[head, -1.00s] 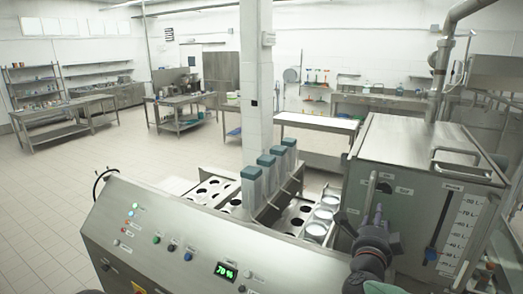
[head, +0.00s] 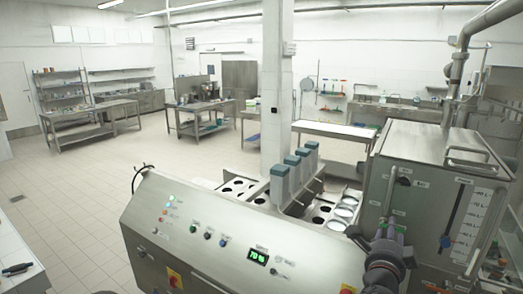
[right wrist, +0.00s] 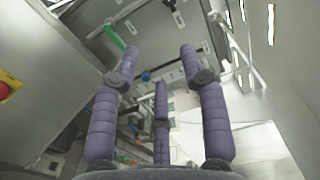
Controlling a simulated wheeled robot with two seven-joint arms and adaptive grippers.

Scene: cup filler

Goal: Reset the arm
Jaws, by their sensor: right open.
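My right gripper (head: 381,232) is in front of the steel tank at the right of the head view. My left gripper is not in view. The cup filler's slanted control panel (head: 215,243) fills the lower middle, with a green display (head: 258,256) reading about 70 %.
The steel tank (head: 421,170) with a level scale stands close behind my right gripper. Cup lanes with round holes (head: 322,209) and several teal-topped dispensers (head: 280,182) lie behind the panel. A counter edge (head: 15,255) shows at lower left. Open tiled floor (head: 75,185) lies left.

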